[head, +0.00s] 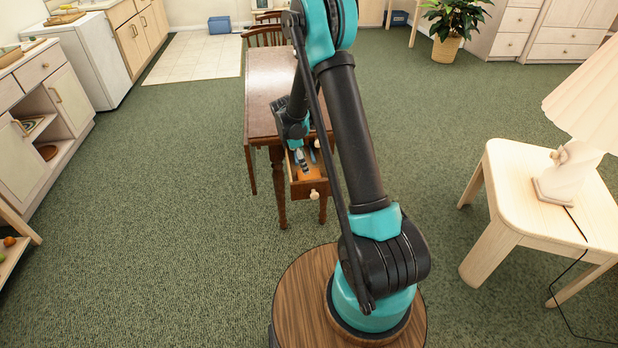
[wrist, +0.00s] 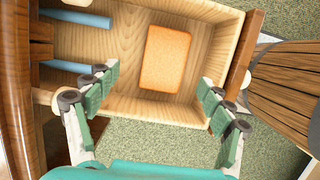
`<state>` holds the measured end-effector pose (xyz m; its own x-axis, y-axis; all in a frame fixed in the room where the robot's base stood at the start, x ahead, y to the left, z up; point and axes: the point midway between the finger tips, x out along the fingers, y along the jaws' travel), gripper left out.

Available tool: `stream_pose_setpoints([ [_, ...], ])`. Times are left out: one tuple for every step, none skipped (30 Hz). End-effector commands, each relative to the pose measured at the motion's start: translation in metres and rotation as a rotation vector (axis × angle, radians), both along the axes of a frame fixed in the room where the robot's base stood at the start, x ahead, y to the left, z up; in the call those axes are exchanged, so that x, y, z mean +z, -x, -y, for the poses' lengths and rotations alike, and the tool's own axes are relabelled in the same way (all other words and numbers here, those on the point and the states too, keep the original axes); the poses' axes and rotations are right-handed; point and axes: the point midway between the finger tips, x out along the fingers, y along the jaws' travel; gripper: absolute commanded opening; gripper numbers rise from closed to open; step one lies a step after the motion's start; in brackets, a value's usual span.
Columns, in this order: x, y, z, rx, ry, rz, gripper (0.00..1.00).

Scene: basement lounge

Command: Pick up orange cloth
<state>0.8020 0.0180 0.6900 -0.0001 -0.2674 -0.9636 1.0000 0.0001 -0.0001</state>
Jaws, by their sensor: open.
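The orange cloth (wrist: 166,59) lies flat on the floor of an open wooden drawer (wrist: 121,48), seen in the wrist view. It is a small rectangle with rounded corners. My gripper (wrist: 157,103) is open and empty, with its two green-padded fingers spread wide to the left and right of the cloth, apart from it. In the head view the drawer (head: 308,188) is pulled out from the end of a brown wooden table (head: 263,97), with my gripper (head: 301,160) over it. A bit of orange cloth (head: 305,172) shows there, partly hidden by my gripper.
Blue rod-like items (wrist: 75,19) lie in the left part of the drawer. The drawer's walls stand close around the cloth. A pale side table (head: 520,178) with a lamp (head: 570,165) stands at the right. The green carpet (head: 160,200) at the left is clear.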

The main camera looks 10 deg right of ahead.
Motion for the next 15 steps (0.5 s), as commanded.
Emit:
stream_pose_setpoints([
  [-0.002,0.0,0.001,0.0,0.0,0.0,0.81],
  [-0.004,0.0,0.001,0.0,0.0,0.0,0.81],
  [-0.006,0.0,0.002,0.0,0.0,0.0,0.81],
  [-0.008,0.001,0.002,0.0,0.0,0.0,0.81],
  [-0.011,0.002,0.003,0.0,0.0,0.0,0.81],
  [-0.016,0.003,0.005,-0.001,0.0,0.0,0.81],
  [-0.02,0.004,0.006,-0.001,0.0,0.0,0.81],
  [-0.024,0.005,0.007,-0.001,0.0,0.0,0.81],
  [-0.03,0.007,0.009,-0.001,0.0,0.0,0.81],
  [-0.034,0.008,0.011,-0.001,0.0,0.0,0.81],
  [-0.038,0.007,0.012,-0.001,0.0,0.0,0.81],
  [-0.043,0.007,0.013,0.0,0.0,0.0,0.81],
  [-0.045,0.007,0.014,0.0,0.0,0.0,0.81],
  [-0.048,0.007,0.014,0.0,0.0,0.0,0.81],
  [-0.05,0.007,0.015,0.0,0.0,0.0,0.81],
])
